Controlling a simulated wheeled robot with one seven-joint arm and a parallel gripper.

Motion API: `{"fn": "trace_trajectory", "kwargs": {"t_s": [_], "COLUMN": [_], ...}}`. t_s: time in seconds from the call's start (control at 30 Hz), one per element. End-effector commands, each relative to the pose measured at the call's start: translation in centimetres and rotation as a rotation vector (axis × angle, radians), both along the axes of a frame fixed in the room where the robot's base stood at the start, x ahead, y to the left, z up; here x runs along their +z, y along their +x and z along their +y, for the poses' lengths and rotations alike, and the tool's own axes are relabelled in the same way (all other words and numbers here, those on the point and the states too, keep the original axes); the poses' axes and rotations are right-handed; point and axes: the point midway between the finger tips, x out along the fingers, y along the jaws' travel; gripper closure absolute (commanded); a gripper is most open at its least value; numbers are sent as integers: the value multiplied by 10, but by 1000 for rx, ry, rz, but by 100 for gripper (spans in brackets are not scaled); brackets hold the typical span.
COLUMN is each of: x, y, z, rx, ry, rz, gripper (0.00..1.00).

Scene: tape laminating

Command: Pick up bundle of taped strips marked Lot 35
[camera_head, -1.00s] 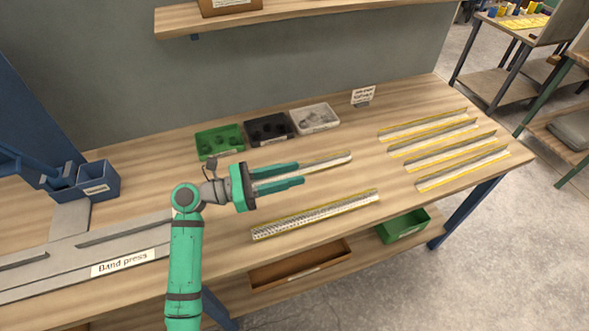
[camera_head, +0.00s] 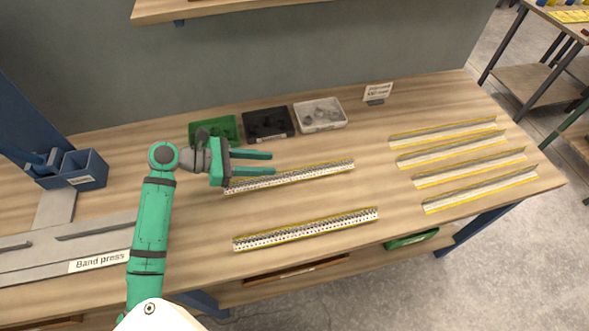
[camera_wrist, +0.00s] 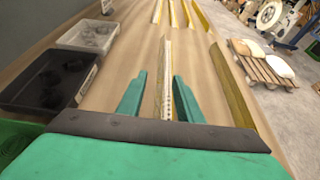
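Two perforated strips with yellow edges lie apart in the middle of the bench: a back one (camera_head: 300,176) and a front one (camera_head: 305,230). Several more strips (camera_head: 470,165) lie side by side at the right. I can read no lot number on any of them. My gripper (camera_head: 272,163) is open and empty, over the left end of the back strip. In the wrist view a pale strip (camera_wrist: 167,90) runs lengthwise between the open fingers (camera_wrist: 159,77), which do not visibly grip it. Its near end is hidden by the gripper body.
Green (camera_head: 216,130), black (camera_head: 268,124) and white (camera_head: 320,115) bins stand at the back, close behind my gripper. A small sign (camera_head: 377,92) stands to their right. The band press (camera_head: 100,250) is at the left. Bare bench separates the middle strips from the right ones.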

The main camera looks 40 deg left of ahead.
Motion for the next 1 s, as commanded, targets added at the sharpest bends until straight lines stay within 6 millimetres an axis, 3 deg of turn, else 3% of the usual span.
{"fn": "trace_trajectory", "kwargs": {"t_s": [0.7, 1.0], "x": [-37, -40], "y": [55, 60], "z": [-48, -52], "rx": [1, 4], "ry": [-2, -1], "rz": [-1, 0], "gripper": [67, 67]}}
